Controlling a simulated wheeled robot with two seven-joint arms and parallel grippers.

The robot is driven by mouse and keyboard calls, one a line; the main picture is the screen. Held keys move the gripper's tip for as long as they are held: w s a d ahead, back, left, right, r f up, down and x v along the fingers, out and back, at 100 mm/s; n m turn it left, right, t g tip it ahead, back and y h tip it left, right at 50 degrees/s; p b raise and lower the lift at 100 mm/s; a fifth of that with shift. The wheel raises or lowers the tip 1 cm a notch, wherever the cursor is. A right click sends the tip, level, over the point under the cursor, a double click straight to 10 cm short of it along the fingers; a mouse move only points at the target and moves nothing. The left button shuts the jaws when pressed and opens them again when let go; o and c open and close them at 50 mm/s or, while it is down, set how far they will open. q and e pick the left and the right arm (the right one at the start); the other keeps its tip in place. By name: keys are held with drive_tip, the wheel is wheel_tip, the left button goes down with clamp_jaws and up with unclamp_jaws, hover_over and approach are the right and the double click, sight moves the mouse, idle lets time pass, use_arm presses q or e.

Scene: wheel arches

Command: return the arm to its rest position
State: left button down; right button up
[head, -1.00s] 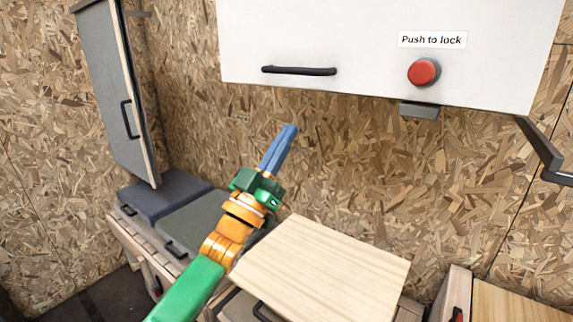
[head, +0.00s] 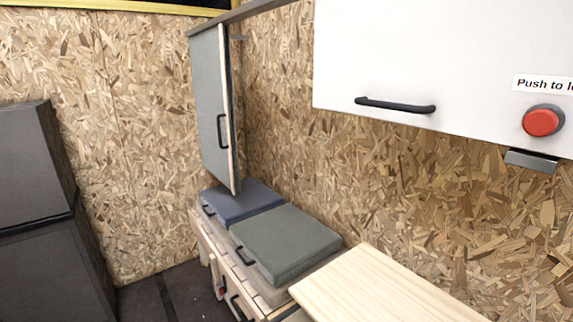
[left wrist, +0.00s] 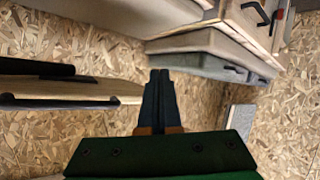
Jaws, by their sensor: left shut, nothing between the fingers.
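My left gripper (left wrist: 159,85) shows in the left wrist view with its two dark fingers together and nothing between them. It is out of the head view. In the left wrist view it points toward the cushioned bench, with a gap that I cannot judge. My right gripper is in neither view.
A white overhead cabinet (head: 430,60) with a black handle and a red button (head: 541,121) hangs at the right. A tall grey door (head: 212,105) stands over the bench's blue cushion (head: 243,200) and green cushion (head: 285,243). A wooden board (head: 375,290) juts out at the front. Dark boxes (head: 35,200) stand left.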

use_arm(q)
drive_tip(key=s+a+f+g+y+p, duration=0.1)
drive_tip(key=s+a+f+g, duration=0.1)
drive_tip(key=s+a+f, duration=0.4)
drive_tip(key=s+a+f+g+y+p, duration=0.1)
drive_tip(key=s+f+g, duration=0.15)
drive_tip(key=s, duration=0.65)
drive_tip(key=s+a+f+g+y+p, duration=0.1)
drive_tip(key=s+a+f+g, duration=0.1)
drive_tip(key=s+a+f, duration=0.35)
drive_tip(key=s+a+f+g+y, duration=0.1)
drive_tip(key=s+a+g, duration=0.1)
drive_tip(key=s, duration=0.8)
drive_tip(key=s+a+f+g+y, duration=0.1)
drive_tip(key=s+a+g, duration=0.1)
drive_tip(key=s, duration=0.8)
drive_tip(key=shift+s+a+f+m+p, duration=0.3)
drive_tip(key=shift+s+a+m+p, duration=0.1)
drive_tip(key=shift+a, duration=0.5)
drive_tip(key=shift+g, duration=0.25)
